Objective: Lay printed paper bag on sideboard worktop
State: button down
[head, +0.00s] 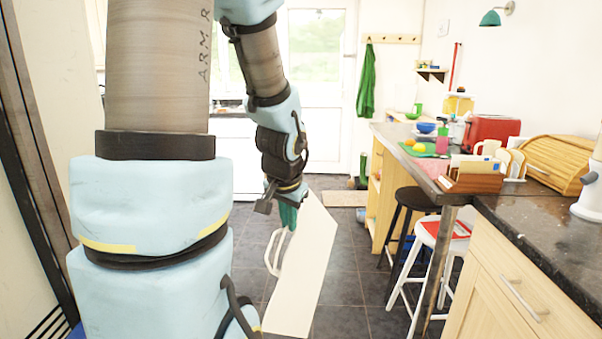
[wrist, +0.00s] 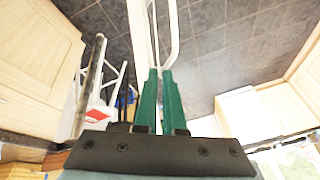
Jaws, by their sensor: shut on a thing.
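The paper bag (head: 305,265) is a flat, pale cream sheet-like shape with a white loop handle. It hangs tilted in the air over the dark tiled floor; no print shows on the side I see. My gripper (head: 287,216), with green fingers, is shut on the bag near its top. The wrist view shows the bag edge-on (wrist: 139,28) and its handle beyond the green fingertips (wrist: 160,74). The dark speckled worktop (head: 540,222) over pale wooden drawers is at the right, well apart from the bag.
A letter rack (head: 470,181), bread bin (head: 555,160) and red toaster (head: 491,131) stand along the back of the counters. The worktop's near part is bare. A white stool (head: 425,262) with a red-and-white seat and a black stool (head: 412,200) stand between bag and counters.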

jog(key=s+a+f+n+g, duration=0.1)
jog(key=s+a+n+g, duration=0.2)
jog(key=s, duration=0.5)
jog(key=shift+s+a+n, duration=0.3)
jog(key=shift+a+n, duration=0.3)
jog(key=shift+n, duration=0.4)
jog(key=c, duration=1.6)
grip_release()
jog(key=c, duration=1.2)
grip_release()
jog(key=shift+c, duration=0.2)
